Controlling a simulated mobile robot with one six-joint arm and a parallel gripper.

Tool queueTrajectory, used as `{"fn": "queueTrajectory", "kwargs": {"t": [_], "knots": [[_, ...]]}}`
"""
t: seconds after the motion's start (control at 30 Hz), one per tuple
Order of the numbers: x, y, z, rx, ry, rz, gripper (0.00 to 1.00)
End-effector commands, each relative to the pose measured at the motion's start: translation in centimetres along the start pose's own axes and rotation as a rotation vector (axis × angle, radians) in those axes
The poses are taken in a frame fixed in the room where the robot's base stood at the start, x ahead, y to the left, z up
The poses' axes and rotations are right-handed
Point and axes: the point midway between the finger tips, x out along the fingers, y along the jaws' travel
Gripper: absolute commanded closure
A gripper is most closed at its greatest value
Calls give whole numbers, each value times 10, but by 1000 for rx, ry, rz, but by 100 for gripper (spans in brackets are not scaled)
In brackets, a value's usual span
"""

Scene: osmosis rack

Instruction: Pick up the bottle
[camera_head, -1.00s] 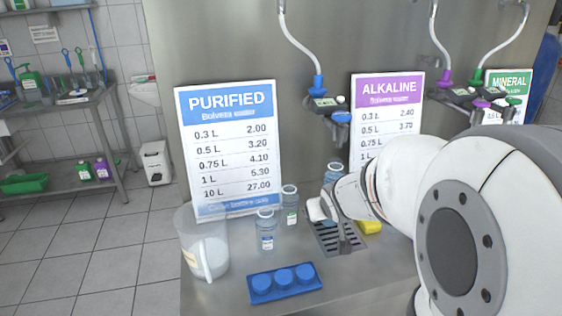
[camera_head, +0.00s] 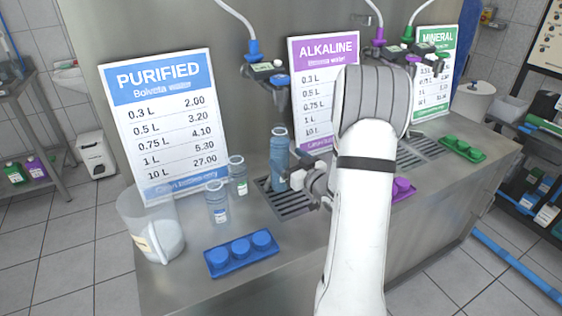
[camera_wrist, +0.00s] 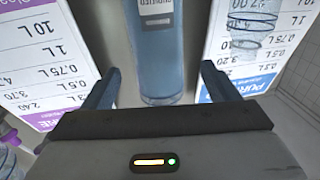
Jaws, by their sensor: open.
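A tall blue, translucent bottle (camera_head: 279,158) stands upright on the drip tray below the blue-tipped purified tap. My gripper (camera_head: 305,183) is beside its lower part, on the right, and partly hidden by my arm. In the wrist view, which looks upside down, the bottle (camera_wrist: 160,50) is centred beyond the gripper (camera_wrist: 158,82), with one finger to each side. The jaws are open and nothing is held. I cannot tell how far the bottle reaches between the fingers.
Two smaller bottles (camera_head: 216,202) (camera_head: 238,177) stand left of the drip tray (camera_head: 292,203). A clear pitcher (camera_head: 150,228) and a blue tray of caps (camera_head: 240,254) are further left and in front. Price signs (camera_head: 165,125) (camera_head: 324,90) stand behind. The front counter edge is clear.

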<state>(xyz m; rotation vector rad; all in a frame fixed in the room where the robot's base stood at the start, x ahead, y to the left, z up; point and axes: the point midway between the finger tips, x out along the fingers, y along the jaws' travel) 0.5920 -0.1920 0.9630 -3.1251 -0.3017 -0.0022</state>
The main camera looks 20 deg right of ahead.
Motion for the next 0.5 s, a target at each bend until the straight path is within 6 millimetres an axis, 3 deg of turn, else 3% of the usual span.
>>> {"fn": "queueTrajectory", "kwargs": {"t": [0.5], "knots": [[66,2,2,-2,-1,-1,19]]}}
